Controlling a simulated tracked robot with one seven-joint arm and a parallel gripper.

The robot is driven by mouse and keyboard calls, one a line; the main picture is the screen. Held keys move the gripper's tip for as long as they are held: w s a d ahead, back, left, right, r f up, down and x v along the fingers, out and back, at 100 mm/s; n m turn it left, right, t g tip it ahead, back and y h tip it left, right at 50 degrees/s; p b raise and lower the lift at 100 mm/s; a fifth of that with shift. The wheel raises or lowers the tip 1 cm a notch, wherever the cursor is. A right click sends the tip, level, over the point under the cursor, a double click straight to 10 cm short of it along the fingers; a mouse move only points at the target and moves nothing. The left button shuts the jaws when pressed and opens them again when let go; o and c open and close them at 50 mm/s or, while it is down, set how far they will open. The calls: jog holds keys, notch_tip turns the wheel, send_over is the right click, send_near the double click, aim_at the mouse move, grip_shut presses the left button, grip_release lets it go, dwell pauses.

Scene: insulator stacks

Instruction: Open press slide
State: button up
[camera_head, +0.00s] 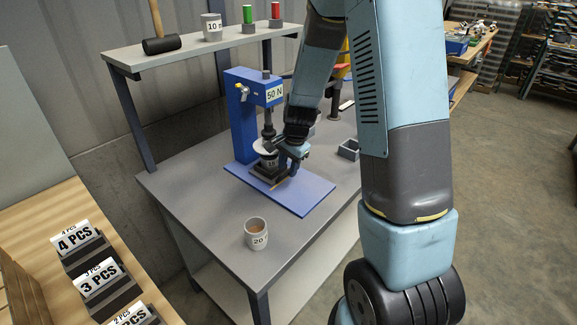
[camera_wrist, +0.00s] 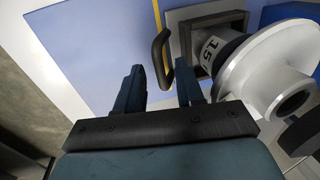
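The blue press (camera_head: 240,115), marked "50 N", stands on the grey table with its blue base plate (camera_head: 310,192) in front. The press slide (camera_head: 262,178) is low at the press, under the ram. In the wrist view the slide appears as a dark square frame (camera_wrist: 243,19) with a curved black handle (camera_wrist: 157,52). A white and black part marked "15" (camera_wrist: 232,62) sits at the frame. My gripper (camera_wrist: 160,78) is open, its two fingers apart, with the handle just past and between the fingertips. In the head view my gripper (camera_head: 288,154) is beside the press, partly hiding the slide.
A cup marked "20" (camera_head: 256,234) stands near the table's front edge. A small grey square holder (camera_head: 348,150) is right of the press. A shelf (camera_head: 190,53) above holds a mallet (camera_head: 163,44), a cup (camera_head: 211,27) and green and red items. The table's front left is clear.

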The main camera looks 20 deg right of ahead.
grip_shut()
dwell(0.3)
dwell(0.3)
